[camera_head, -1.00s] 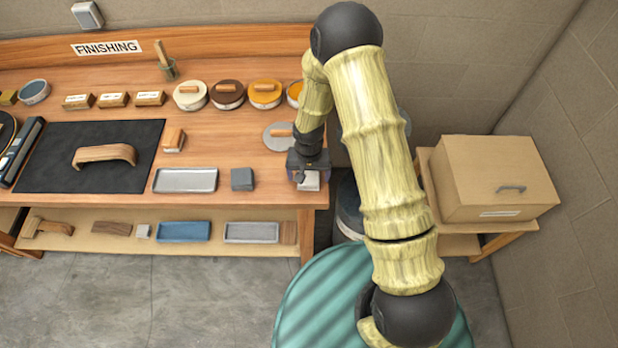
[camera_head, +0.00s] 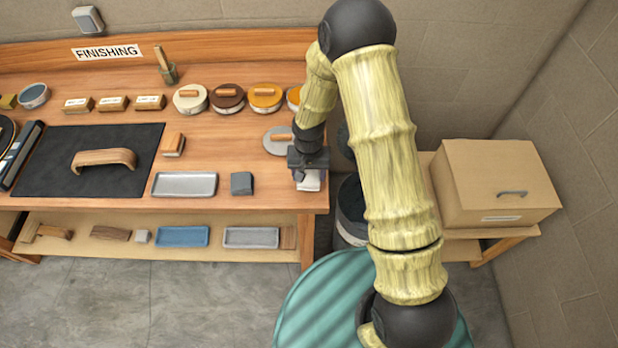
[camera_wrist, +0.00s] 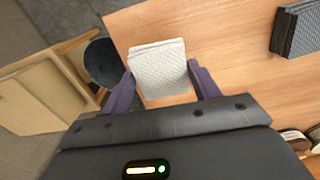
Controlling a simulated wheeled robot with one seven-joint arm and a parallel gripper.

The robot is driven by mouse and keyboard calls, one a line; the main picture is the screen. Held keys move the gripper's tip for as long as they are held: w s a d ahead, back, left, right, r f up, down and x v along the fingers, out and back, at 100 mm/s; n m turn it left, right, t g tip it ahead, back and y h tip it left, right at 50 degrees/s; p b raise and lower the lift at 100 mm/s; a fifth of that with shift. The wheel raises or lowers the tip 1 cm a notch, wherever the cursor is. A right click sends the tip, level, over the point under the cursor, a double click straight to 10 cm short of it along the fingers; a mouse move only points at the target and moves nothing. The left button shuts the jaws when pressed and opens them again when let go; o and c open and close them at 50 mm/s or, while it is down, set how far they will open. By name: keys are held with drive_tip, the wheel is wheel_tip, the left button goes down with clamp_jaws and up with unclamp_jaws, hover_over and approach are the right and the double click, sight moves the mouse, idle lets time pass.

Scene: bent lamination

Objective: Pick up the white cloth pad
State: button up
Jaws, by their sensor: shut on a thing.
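The white cloth pad (camera_wrist: 160,68) shows in the wrist view between the two purple fingers of my gripper (camera_wrist: 163,88). It has a quilted-looking surface and stacked edges. In the head view the pad (camera_head: 309,182) shows just below my gripper (camera_head: 308,172), near the right front corner of the workbench (camera_head: 265,200). My gripper is shut on the pad. The gripper body hides part of the pad in the head view. I cannot tell clearly how far the pad is above the bench.
A dark grey block (camera_head: 242,183) and a grey tray (camera_head: 184,185) lie left of the pad. A dark bin (camera_head: 352,210) stands beyond the bench's right edge, with a cardboard box (camera_head: 495,180) further right.

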sight(309, 176)
wheel_tip(309, 176, up, 7)
drive_tip(key=shift+r+b, duration=0.2)
drive_tip(key=shift+b, duration=0.6)
drive_tip(key=o, duration=0.3)
drive_tip(key=shift+c, duration=1.1)
drive_tip(key=shift+f, duration=0.1)
